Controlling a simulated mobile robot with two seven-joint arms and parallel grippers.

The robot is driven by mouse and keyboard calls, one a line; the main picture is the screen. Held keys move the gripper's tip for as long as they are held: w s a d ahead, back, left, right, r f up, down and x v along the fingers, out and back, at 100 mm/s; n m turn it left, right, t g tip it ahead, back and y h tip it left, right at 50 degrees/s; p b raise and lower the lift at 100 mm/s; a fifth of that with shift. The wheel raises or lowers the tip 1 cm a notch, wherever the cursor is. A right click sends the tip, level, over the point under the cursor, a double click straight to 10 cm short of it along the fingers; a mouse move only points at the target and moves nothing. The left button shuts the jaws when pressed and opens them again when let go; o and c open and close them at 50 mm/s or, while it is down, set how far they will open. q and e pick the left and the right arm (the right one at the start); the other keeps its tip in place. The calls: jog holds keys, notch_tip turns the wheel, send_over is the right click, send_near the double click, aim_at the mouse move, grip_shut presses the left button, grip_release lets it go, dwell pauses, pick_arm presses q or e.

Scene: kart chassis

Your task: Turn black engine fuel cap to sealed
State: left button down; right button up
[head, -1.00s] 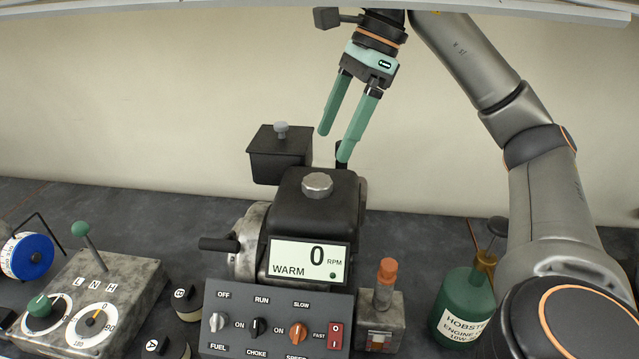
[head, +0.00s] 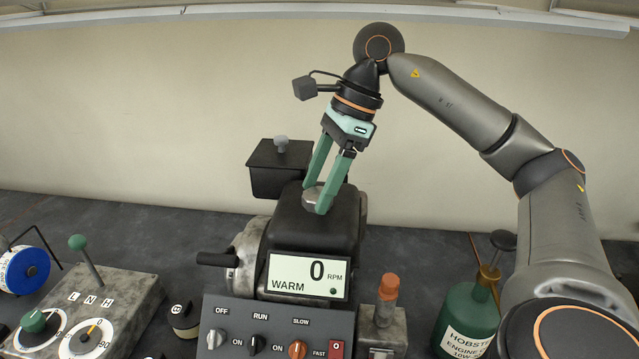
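The black engine (head: 313,231) stands in the middle of the bench in the head view. Its silver fuel cap (head: 310,199) sits on top of the black housing, partly hidden by green fingers. My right gripper (head: 315,199) reaches down from above, tilted, with its fingertips at the cap. One finger is in front of the cap and the other is behind it. The fingers are apart with the cap between them; I cannot tell whether they press on it. My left gripper is not in view.
A black box with a grey knob (head: 281,165) stands behind left of the engine. The RPM display (head: 309,276) reads 0 and WARM. A switch panel (head: 270,331) is in front.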

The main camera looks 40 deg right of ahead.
jog(key=c, duration=1)
